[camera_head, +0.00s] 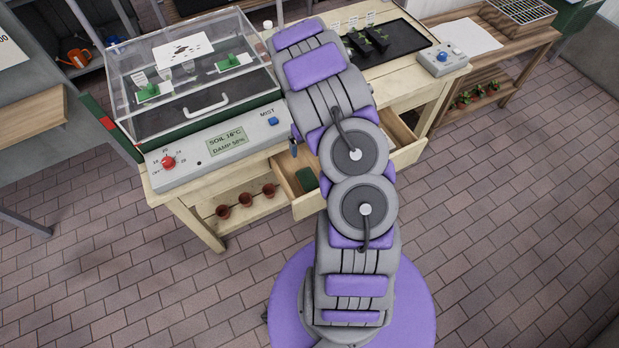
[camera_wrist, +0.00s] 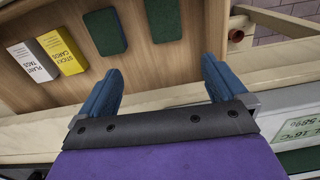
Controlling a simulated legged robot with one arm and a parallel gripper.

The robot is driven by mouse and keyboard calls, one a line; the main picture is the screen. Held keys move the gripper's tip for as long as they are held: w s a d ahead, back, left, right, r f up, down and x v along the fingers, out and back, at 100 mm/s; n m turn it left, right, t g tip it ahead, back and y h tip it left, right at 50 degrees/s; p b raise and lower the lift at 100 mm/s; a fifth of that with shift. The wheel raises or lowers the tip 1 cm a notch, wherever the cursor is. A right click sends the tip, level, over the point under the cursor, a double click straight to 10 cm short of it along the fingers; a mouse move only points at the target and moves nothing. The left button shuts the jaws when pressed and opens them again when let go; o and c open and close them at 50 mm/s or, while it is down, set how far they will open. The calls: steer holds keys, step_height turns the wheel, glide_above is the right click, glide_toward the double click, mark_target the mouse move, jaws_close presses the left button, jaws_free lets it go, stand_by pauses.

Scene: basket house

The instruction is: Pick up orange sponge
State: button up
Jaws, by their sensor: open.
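I see no orange sponge in either view. My gripper (camera_wrist: 161,66) is open and empty in the wrist view, with its two blue fingers wide apart. In the head view, the open drawer (camera_head: 307,208) shows beside my arm, with a green piece inside. My arm hides much of the drawer and most of my gripper there.
The drawer also holds a yellow box of sticky cards (camera_wrist: 62,52) and a white box of plant tags (camera_wrist: 33,62). A clear-lidded propagator (camera_head: 190,75) and its control panel (camera_head: 220,145) stand on the bench. Several pots (camera_head: 246,198) sit below. The brick floor is clear.

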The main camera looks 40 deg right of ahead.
steer(key=a+f+b, duration=0.2)
steer(key=a+f, duration=0.1)
steer(key=f, duration=0.4)
glide_above(307, 174)
steer(key=f, duration=0.5)
steer(key=shift+d+f+b, duration=0.2)
steer(key=shift+d+b, duration=0.05)
steer(key=shift+b, duration=0.1)
steer(key=f+b, duration=0.1)
steer(key=a+f, duration=0.1)
steer(key=a+f+b, duration=0.1)
steer(key=f, duration=0.1)
steer(key=shift+a+f+b, duration=0.1)
steer(key=shift+b, duration=0.2)
steer(key=shift+f, duration=0.2)
steer(key=shift+d+f, duration=0.15)
steer(key=shift+d, duration=0.8)
steer(key=shift+c, duration=0.2)
steer(key=shift+a+r, duration=0.2)
steer(key=shift+a, duration=0.55)
steer(key=c, duration=0.9)
steer(key=shift+s+d, duration=0.1)
steer(key=shift+d, duration=0.25)
steer(key=shift+c, duration=0.8)
